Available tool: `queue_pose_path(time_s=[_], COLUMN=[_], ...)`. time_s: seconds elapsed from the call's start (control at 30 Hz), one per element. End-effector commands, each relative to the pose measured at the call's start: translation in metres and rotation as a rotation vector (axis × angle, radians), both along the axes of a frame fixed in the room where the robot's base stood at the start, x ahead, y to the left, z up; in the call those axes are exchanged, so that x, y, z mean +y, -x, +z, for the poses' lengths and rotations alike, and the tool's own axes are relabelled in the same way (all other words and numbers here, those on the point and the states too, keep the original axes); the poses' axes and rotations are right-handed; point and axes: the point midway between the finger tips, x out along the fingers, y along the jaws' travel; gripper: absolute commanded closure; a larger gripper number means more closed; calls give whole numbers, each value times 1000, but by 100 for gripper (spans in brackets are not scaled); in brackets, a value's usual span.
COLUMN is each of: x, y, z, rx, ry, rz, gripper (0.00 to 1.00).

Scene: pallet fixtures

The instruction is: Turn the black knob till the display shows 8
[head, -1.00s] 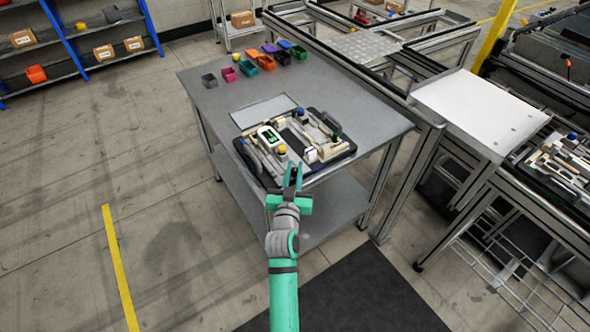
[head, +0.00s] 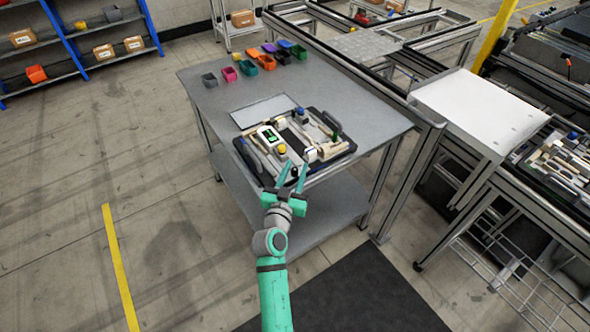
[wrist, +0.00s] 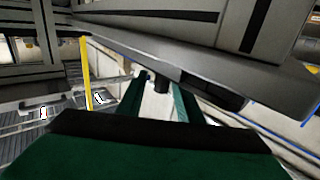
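The white display unit (head: 264,131) lies on the black pallet fixture (head: 243,153) on the table; its small screen glows green, but the figure is too small to read. The black knob (head: 294,172) is a small dark shape at the pallet's front edge. My gripper (head: 294,174) is in front of that edge with its two teal fingers spread, one to each side of the knob. In the wrist view the knob (wrist: 161,83) shows as a dark stub between the spread fingers (wrist: 158,100); I cannot tell whether either finger touches it.
A yellow-topped part (head: 281,149), a white block (head: 311,154) and a blue-topped part (head: 302,112) stand on the fixture. A grey plate (head: 264,111) lies behind it. Several coloured bins (head: 266,62) stand at the table's back. Left of the table the floor is clear.

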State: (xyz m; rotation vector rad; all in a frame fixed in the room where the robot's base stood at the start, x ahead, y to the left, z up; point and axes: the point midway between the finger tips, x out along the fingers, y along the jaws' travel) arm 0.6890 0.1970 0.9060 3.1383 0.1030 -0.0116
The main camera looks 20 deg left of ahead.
Motion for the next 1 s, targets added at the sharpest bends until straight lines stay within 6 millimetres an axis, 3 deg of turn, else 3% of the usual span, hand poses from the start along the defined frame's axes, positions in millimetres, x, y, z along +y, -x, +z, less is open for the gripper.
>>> queue_pose_path(time_s=[0.57, 1.0], x=[1, -4], y=[4, 76], z=[4, 3], rx=[-7, -5], ry=[-2, -2], rz=[4, 5], gripper=[65, 65])
